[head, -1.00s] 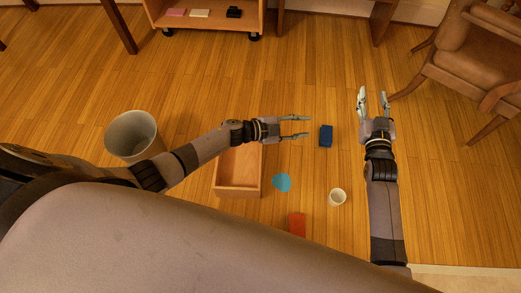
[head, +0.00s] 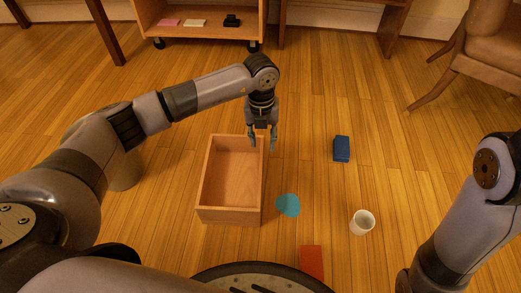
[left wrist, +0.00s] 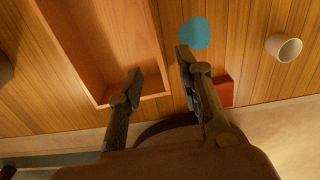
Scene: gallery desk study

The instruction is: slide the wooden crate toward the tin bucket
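The wooden crate (head: 230,216) is an open, empty box on the floor left of centre; its corner also shows in the left wrist view (left wrist: 82,62). My left gripper (head: 264,146) points down at the crate's right wall. Its fingers (left wrist: 160,63) are apart, one on the inner side of that wall and one on the outer side. I cannot tell whether they touch it. The grey tin bucket (head: 126,174) stands left of the crate, mostly hidden behind my left arm. My right arm shows at the right, but its gripper is out of view.
Right of the crate lie a teal disc (head: 288,205), a blue box (head: 341,149), a white cup (head: 362,222) and a red block (head: 312,263). A wheeled shelf (head: 200,38) stands at the back and a brown chair (head: 490,62) at the right. Floor between bucket and crate looks clear.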

